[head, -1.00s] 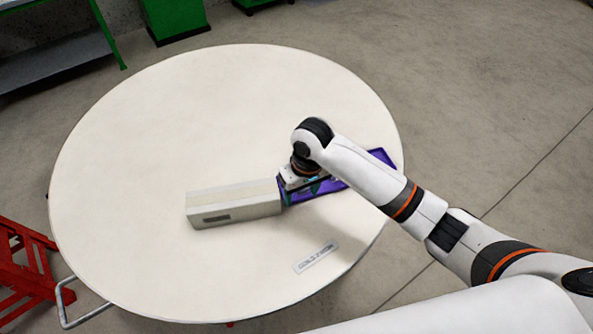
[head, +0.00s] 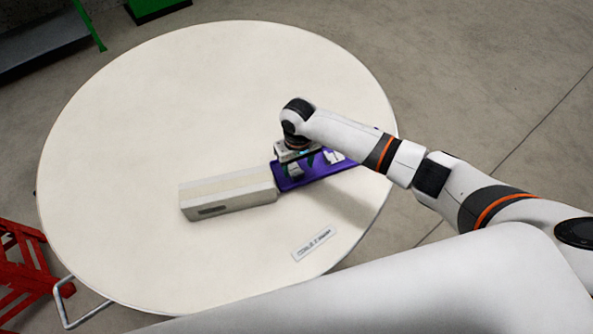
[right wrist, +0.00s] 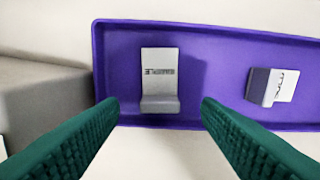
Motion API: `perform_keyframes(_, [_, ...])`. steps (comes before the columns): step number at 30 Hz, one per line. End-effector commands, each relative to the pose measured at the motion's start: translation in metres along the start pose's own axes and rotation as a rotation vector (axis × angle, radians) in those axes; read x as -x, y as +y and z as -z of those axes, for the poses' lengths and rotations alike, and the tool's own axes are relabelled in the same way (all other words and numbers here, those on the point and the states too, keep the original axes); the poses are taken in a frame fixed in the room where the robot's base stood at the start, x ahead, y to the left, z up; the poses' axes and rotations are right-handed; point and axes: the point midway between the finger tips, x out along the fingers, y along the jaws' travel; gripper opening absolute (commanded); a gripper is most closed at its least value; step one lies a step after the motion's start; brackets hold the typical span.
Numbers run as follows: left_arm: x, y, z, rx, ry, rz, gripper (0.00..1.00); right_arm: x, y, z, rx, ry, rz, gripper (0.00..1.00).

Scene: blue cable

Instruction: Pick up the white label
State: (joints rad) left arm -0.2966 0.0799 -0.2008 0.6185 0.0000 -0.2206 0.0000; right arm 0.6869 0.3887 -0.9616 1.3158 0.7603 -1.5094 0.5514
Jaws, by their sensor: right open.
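The purple tray (head: 322,176) lies on the round table and holds two white label pieces. One white label (right wrist: 160,68), bent at its lower end and marked with dark letters, stands between my right gripper's fingers in the right wrist view. The other (right wrist: 270,86) lies farther right in the tray and also shows in the head view (head: 333,156). My right gripper (head: 293,171) is open above the tray's left end, its green fingers apart and not touching the near label. A flat white strip with dark text (head: 314,243) lies on the table. My left gripper is out of view.
A long beige box (head: 228,194) stands against the tray's left end, close to my right gripper. The round white table (head: 130,120) is clear at left and back. A red frame (head: 22,262) stands at lower left, off the table.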

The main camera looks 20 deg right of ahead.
Motion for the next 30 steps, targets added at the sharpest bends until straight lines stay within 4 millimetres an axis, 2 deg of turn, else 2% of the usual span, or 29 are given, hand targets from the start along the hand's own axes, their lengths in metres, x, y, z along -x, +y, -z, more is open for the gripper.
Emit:
perform_keyframes(2, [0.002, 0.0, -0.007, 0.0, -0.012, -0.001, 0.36, -0.012, 0.0, 0.001, -0.002, 0.003, 0.001, 0.58])
perform_keyframes(6, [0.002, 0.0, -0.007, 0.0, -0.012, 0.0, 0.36, -0.025, 0.0, 0.0, 0.0, 0.0, 0.001, 0.58])
perform_keyframes(13, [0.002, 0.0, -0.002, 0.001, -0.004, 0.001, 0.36, -0.026, 0.0, 0.0, 0.0, -0.001, 0.0, 0.58])
perform_keyframes(22, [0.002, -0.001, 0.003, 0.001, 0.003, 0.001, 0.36, -0.026, 0.0, 0.0, 0.0, -0.001, 0.0, 0.12])
perform_keyframes(30, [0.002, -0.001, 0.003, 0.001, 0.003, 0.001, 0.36, -0.026, 0.0, 0.0, 0.0, -0.001, 0.0, 0.11])
